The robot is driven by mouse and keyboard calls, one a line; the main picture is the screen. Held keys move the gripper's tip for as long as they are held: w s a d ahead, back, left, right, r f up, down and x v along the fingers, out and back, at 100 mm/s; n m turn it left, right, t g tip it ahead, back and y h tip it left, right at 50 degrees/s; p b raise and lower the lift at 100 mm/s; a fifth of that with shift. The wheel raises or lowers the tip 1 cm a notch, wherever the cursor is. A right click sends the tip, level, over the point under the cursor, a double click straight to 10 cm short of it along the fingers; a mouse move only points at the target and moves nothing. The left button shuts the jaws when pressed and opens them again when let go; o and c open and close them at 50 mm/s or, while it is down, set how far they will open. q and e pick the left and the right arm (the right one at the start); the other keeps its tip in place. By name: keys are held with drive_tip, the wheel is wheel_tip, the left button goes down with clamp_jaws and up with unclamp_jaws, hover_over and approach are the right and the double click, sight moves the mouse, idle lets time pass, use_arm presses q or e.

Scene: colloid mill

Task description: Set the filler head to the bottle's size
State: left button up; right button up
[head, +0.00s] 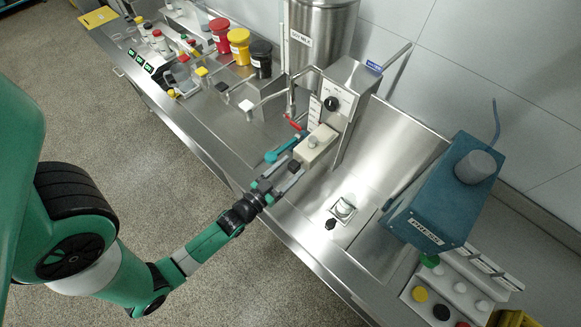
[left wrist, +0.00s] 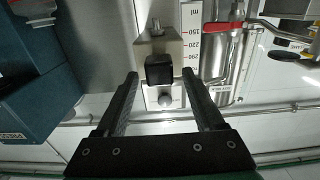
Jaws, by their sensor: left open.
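The filler head (head: 318,144) is a beige block on the front of the steel filler column, with a dark square knob (head: 294,166) facing my left arm. A small clear bottle (head: 344,207) stands on the steel bench, right of the filler head. My right gripper is not in view.
A blue press (head: 440,190) stands to the right. A red handle (head: 294,122) is close behind the filler head. Red, yellow and black pots (head: 239,45) stand at the back left. A small black piece (head: 330,224) lies near the bottle. The bench around the bottle is mostly clear.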

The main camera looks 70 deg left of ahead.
use_arm(q)
drive_tip(key=v, duration=1.1)
